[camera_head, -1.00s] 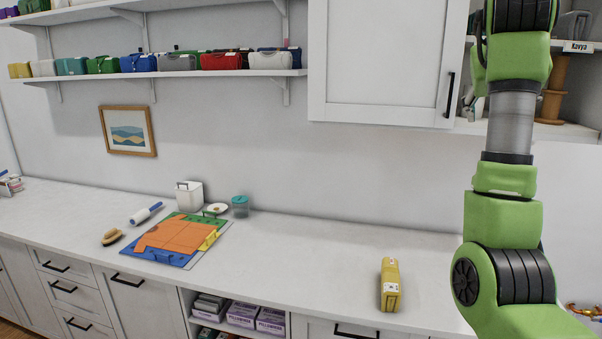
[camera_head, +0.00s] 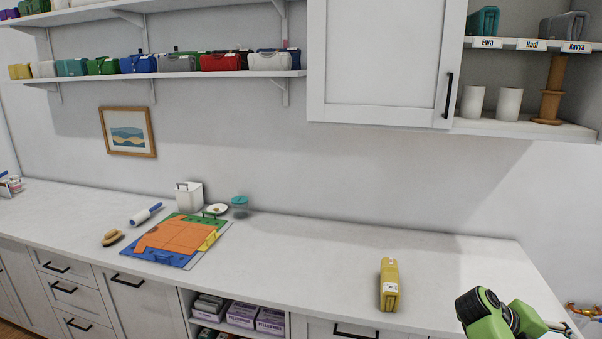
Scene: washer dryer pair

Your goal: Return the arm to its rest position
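Part of my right arm (camera_head: 500,318) shows at the bottom right of the head view, low in front of the counter's right end. It is a green link with a black joint. Its gripper is outside the picture. My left arm and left gripper are not in view. A yellow case (camera_head: 389,284) stands on the counter (camera_head: 310,262), to the left of the arm and apart from it.
A folding board (camera_head: 174,237), lint roller (camera_head: 146,214), brush (camera_head: 112,237) and white canister (camera_head: 188,196) are on the counter. A wall cabinet (camera_head: 385,60) hangs above, beside an open shelf (camera_head: 540,128) with white rolls. The counter's middle is clear.

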